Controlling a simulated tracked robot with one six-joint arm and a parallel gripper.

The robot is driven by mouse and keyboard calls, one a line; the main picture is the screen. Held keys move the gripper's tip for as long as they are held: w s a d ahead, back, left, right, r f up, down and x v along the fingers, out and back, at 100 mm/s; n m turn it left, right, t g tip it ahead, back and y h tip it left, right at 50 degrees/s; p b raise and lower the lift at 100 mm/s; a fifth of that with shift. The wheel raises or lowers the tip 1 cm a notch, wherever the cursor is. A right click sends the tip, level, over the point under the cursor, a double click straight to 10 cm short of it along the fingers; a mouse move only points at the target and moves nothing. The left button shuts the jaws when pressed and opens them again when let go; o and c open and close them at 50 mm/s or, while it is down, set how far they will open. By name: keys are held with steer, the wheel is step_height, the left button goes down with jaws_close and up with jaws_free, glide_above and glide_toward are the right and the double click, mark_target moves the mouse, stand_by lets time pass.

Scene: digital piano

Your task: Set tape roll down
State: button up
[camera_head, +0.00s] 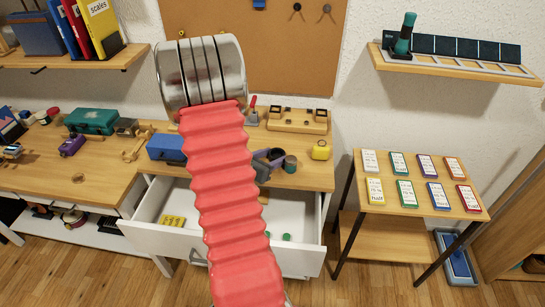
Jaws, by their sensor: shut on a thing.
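My own red ribbed arm and its metal joint fill the middle of the view and hide part of the desk and drawer.
The desk (315,178) has an open white drawer (150,232) below it. A blue box (166,148), yellow item (321,150) and wooden rack (298,121) stand on the desk. A side table (402,222) holds several cards. A wall shelf (455,66) hangs above.

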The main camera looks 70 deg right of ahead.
steer(key=o, duration=0.7)
steer(key=shift+f, duration=0.1)
steer(key=shift+o, duration=0.2)
steer(key=shift+w+a+r, duration=0.1)
steer(key=shift+a+r, duration=0.05)
steer(key=shift+r, duration=0.05)
steer(key=v, duration=1.1)
steer(key=shift+a, duration=0.35)
steer(key=shift+r, duration=0.2)
